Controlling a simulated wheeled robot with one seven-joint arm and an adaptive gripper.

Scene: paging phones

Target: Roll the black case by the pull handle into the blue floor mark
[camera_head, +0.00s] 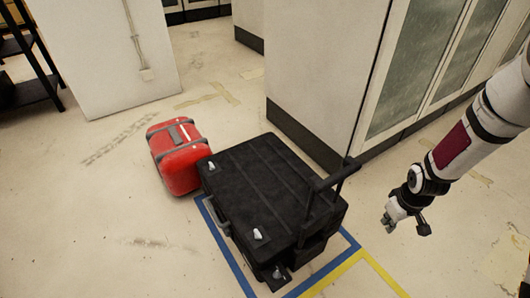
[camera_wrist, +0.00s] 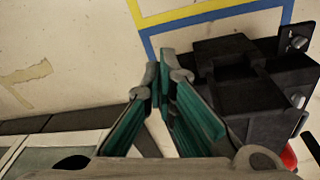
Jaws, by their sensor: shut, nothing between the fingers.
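The black case (camera_head: 255,180) stands at the centre of the head view, with its pull handle (camera_head: 340,175) raised on the right side. The blue floor mark (camera_head: 227,253) shows along the case's left and near sides; the case hides its far part, so I cannot tell whether the whole base is inside. My gripper (camera_head: 407,226) is to the right of the handle, apart from it and empty. In the wrist view my gripper (camera_wrist: 159,70) has its fingertips together, with the black case (camera_wrist: 265,90) just to the right and the blue line (camera_wrist: 210,22) beyond.
A red suitcase (camera_head: 178,158) stands close behind the case's left end. A white cabinet wall (camera_head: 320,70) rises behind the case. A yellow floor line (camera_head: 380,272) adjoins the blue mark. The floor at left is clear; a black shelf (camera_head: 30,70) stands farther back.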

